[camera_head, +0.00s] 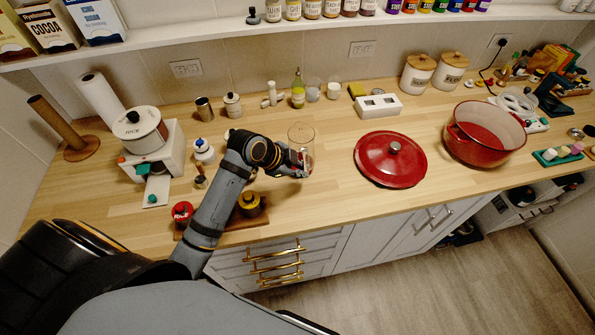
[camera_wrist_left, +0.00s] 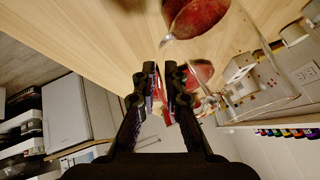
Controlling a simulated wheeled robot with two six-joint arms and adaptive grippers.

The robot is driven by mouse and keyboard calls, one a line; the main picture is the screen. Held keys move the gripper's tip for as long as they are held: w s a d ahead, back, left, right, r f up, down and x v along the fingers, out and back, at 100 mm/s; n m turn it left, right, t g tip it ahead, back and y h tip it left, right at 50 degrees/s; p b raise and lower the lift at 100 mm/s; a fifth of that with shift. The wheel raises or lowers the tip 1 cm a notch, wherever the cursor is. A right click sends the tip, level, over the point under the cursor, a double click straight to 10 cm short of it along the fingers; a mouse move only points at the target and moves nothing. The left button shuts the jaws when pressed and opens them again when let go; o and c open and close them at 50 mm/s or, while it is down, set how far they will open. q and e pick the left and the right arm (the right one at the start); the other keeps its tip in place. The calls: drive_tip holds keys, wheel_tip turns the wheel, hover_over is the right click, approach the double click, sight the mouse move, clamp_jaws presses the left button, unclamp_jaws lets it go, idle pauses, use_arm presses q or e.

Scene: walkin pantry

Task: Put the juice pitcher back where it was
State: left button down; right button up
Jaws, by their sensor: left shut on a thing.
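The juice pitcher (camera_head: 301,134) is a clear, see-through vessel above the wooden counter, at the middle of the head view. My left gripper (camera_head: 303,161) is at its near side and is shut on it. In the left wrist view, the clear walls of the pitcher (camera_wrist_left: 262,98) show to the right of my left gripper (camera_wrist_left: 166,70), whose fingers are close together. The exact spot of the grip is hidden by the fingers. I cannot tell whether the pitcher's base touches the counter. My right gripper is not in view.
A red lid (camera_head: 390,159) and a red pot (camera_head: 484,134) stand to the right. Clear counter lies between pitcher and lid.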

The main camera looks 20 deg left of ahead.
use_arm(q)
drive_tip(key=shift+s+d+r, duration=0.15)
drive_tip(key=shift+d, duration=0.05)
drive_tip(key=c, duration=1.7)
unclamp_jaws()
drive_tip(key=shift+s+a, duration=0.1)
drive_tip(key=shift+s, duration=0.05)
drive_tip(key=shift+c, duration=0.2)
drive_tip(key=shift+o, duration=1.4)
drive_tip(key=shift+f, duration=0.2)
drive_tip(key=shift+o, duration=0.2)
drive_tip(key=p+v, duration=0.1)
drive_tip(key=v, duration=1.1)
drive_tip(key=shift+r, duration=0.2)
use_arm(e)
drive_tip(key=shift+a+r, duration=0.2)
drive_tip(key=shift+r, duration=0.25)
